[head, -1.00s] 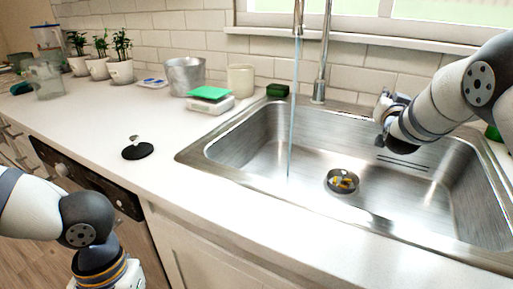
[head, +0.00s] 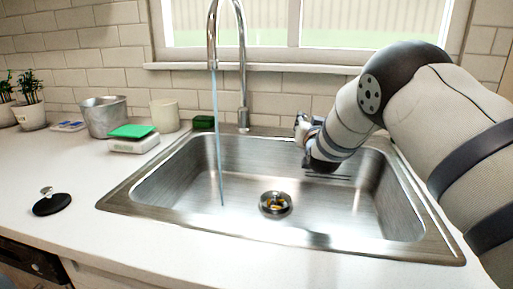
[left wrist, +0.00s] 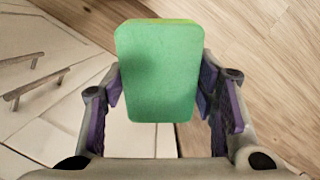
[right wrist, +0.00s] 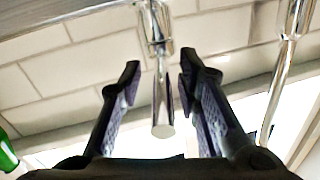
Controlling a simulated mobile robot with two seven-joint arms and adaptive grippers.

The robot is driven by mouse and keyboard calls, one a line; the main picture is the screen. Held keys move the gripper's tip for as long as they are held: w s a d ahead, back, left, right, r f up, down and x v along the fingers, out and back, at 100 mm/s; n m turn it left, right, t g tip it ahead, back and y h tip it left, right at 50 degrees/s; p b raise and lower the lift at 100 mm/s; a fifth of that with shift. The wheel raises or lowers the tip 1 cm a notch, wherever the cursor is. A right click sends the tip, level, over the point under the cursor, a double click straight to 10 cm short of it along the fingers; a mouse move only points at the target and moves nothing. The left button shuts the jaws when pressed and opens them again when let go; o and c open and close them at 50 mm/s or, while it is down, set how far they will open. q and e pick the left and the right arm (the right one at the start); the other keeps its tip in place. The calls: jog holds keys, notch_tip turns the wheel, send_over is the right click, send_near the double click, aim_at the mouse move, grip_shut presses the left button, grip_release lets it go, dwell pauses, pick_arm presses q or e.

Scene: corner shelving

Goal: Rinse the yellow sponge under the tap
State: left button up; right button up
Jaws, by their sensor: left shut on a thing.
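In the left wrist view my left gripper (left wrist: 160,85) is shut on the sponge (left wrist: 157,72). Its broad green face is towards the camera, and a thin yellow-green edge shows at the top. The gripper and sponge are outside the head view. The chrome tap (head: 243,85) stands behind the sink (head: 340,225), and a water stream (head: 218,140) runs from its spout into the basin. My right gripper (head: 303,130) is over the back right of the sink, right of the tap. In the right wrist view it is open (right wrist: 160,68), with a chrome rod (right wrist: 162,105) showing between its fingers.
The sink drain (head: 275,204) holds some orange bits. A dark green block (head: 203,122) sits behind the sink. The front left counter is largely clear.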

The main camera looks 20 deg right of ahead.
jog(key=v, duration=1)
jog(key=shift+s, duration=0.1)
